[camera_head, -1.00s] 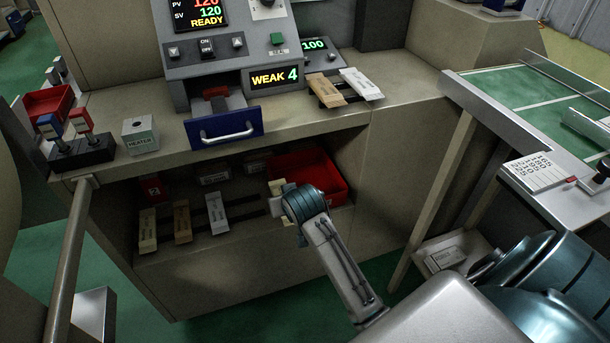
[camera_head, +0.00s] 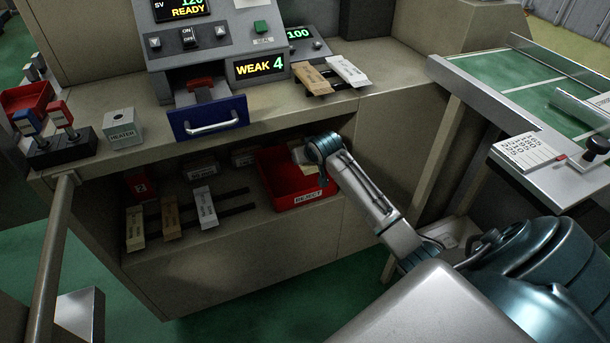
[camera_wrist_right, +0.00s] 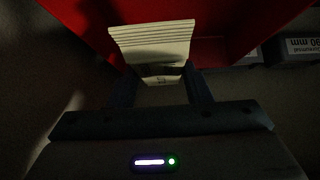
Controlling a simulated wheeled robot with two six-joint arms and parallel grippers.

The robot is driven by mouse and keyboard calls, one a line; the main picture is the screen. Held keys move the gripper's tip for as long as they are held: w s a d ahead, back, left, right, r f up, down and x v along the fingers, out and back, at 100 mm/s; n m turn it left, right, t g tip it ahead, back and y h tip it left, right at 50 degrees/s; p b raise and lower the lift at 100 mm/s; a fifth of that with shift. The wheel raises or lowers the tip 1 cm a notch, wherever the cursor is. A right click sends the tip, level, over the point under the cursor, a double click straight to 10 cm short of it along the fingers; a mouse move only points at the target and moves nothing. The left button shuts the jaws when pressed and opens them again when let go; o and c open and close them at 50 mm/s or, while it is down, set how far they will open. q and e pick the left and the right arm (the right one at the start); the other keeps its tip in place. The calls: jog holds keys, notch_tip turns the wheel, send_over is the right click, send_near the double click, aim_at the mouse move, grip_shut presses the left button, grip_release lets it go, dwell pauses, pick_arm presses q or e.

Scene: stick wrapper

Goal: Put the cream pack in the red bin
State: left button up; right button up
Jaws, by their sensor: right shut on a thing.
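The red bin (camera_head: 283,185), labelled REJECT, sits at the right end of the lower shelf under the counter. My right gripper (camera_wrist_right: 162,88) is shut on the cream pack (camera_wrist_right: 152,40), a pale pack with ridged lines. In the wrist view the pack lies in front of the red bin (camera_wrist_right: 75,15), whose walls rise around its far side. In the head view the right arm reaches into the shelf opening, and the cream pack (camera_head: 299,153) shows just left of the wrist, over the bin. The fingertips are hidden there. The left gripper is not in view.
Several packs stand left of the bin on dark rails, including a white pack (camera_head: 204,208) and a tan pack (camera_head: 171,218). The counter edge (camera_head: 340,112) overhangs the shelf. A blue drawer (camera_head: 208,118) with a handle juts out above. A green-topped table (camera_head: 540,90) stands at right.

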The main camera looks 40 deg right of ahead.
notch_tip(320, 180, down, 8)
jog(key=shift+r+b, duration=0.1)
jog(key=shift+b, duration=0.55)
jog(key=shift+w+d+f, duration=0.1)
jog(key=shift+d+f, duration=0.05)
jog(key=shift+f, duration=0.15)
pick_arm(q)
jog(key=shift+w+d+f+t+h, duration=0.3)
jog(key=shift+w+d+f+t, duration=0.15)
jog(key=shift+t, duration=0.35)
pick_arm(e)
jog(key=shift+f, duration=0.1)
jog(key=o, duration=1)
